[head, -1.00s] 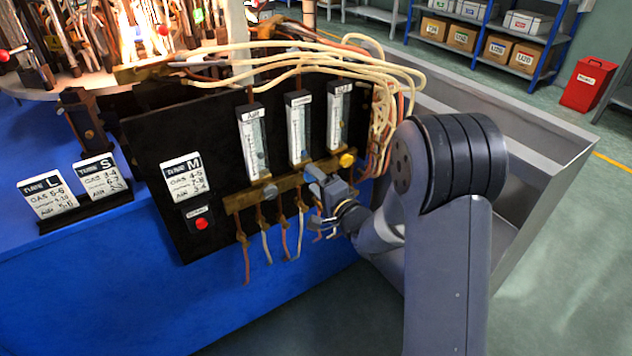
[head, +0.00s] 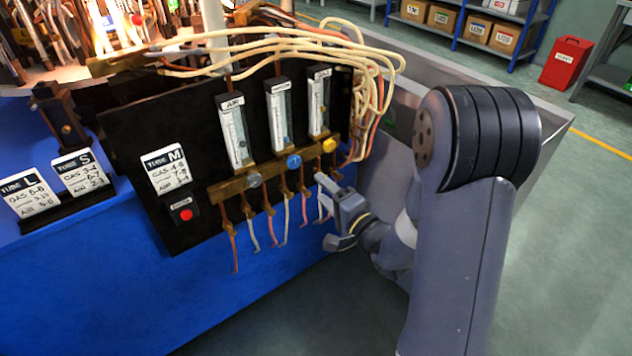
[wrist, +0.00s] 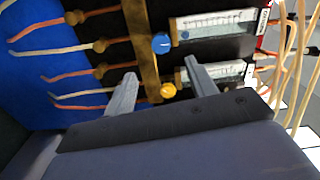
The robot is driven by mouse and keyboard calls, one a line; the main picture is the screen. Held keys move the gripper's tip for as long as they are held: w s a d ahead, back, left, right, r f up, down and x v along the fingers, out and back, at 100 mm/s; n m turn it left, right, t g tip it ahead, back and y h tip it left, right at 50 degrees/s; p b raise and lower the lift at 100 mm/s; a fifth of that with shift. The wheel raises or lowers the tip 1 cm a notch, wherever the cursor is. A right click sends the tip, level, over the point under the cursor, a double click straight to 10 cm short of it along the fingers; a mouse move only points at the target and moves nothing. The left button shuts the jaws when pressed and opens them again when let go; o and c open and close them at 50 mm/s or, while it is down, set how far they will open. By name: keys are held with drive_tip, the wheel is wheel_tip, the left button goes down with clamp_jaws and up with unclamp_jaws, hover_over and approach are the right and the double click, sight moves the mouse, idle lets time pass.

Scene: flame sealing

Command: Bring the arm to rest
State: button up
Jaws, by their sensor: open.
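My gripper (head: 330,187) is in front of the lower right part of the black panel (head: 133,125), just below the brass manifold. In the wrist view its two fingers (wrist: 162,95) are spread apart with nothing held between them. The blue knob (head: 294,161) and the yellow knob (head: 329,145) on the manifold are clear of the fingers in the head view. In the wrist view the yellow knob (wrist: 168,90) appears between the fingertips, and the blue knob (wrist: 162,43) lies beyond them. I cannot tell the exact gap to the panel.
Three flow meters (head: 232,131) stand above the brass manifold (head: 225,189). Loose hoses (head: 375,80) loop over the panel's right side, near my arm. Tube cards (head: 82,172) stand on the blue bench (head: 120,280) at left. A grey metal trough (head: 440,75) lies behind my arm.

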sight(295, 164)
drive_tip(key=shift+s+d, duration=0.1)
drive_tip(key=shift+s, duration=0.1)
drive_tip(key=shift+w, duration=0.1)
drive_tip(key=x, duration=1)
drive_tip(key=shift+w+a+b, duration=0.3)
drive_tip(key=shift+b, duration=0.1)
drive_tip(key=shift+s, duration=0.1)
